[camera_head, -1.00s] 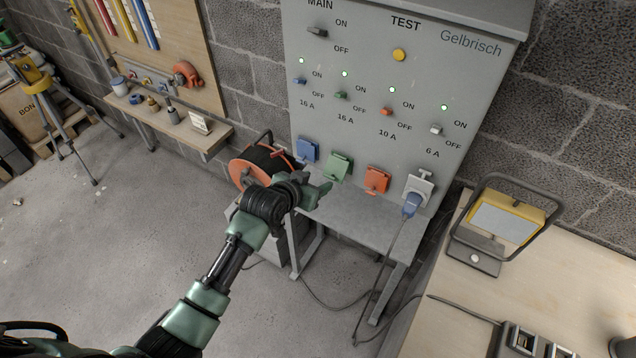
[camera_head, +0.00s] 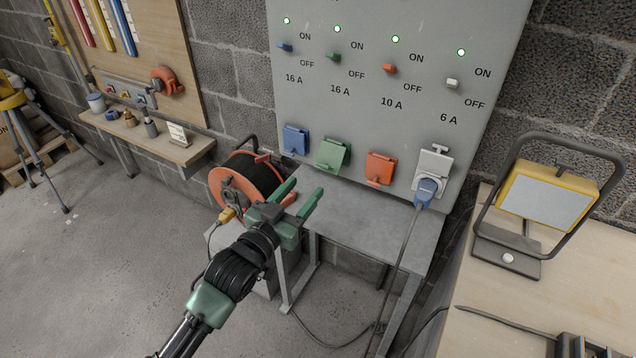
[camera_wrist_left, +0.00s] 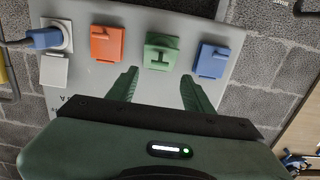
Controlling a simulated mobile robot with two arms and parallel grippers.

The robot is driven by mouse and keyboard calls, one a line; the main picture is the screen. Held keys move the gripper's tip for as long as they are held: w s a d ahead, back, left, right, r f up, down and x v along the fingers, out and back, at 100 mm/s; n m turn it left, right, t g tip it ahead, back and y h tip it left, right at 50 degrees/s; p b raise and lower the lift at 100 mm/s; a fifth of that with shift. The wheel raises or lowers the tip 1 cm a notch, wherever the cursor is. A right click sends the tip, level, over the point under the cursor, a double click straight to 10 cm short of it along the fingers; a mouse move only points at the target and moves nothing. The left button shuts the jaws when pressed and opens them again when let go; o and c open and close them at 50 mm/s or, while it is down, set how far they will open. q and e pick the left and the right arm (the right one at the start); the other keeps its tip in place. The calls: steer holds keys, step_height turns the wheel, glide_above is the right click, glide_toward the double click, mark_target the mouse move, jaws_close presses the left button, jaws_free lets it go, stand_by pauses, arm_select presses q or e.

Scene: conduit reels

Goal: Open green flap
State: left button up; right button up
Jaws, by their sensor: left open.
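The green flap (camera_head: 332,154) is on the lower part of the grey panel, between the blue flap and the orange-red flap, and looks closed. In the left wrist view the green flap (camera_wrist_left: 161,53) sits ahead, roughly between my two fingertips, upside down. My left gripper (camera_head: 304,194) is open and empty, below and left of the green flap in the head view, apart from it. Its fingers also show in the left wrist view (camera_wrist_left: 160,85). My right gripper is not in view.
A blue flap (camera_head: 295,139) and an orange-red flap (camera_head: 380,168) flank the green one. A blue plug (camera_head: 427,191) sits in the rightmost socket, its cable hanging down. A cable reel (camera_head: 247,180) stands behind my left gripper. A work lamp (camera_head: 545,197) stands on the right bench.

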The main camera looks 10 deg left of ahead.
arm_select(q)
glide_toward(328, 157)
steer(key=x, duration=0.4)
steer(key=shift+w+d+f, duration=0.15)
steer(key=shift+d, duration=0.15)
jaws_close()
stand_by(1.2)
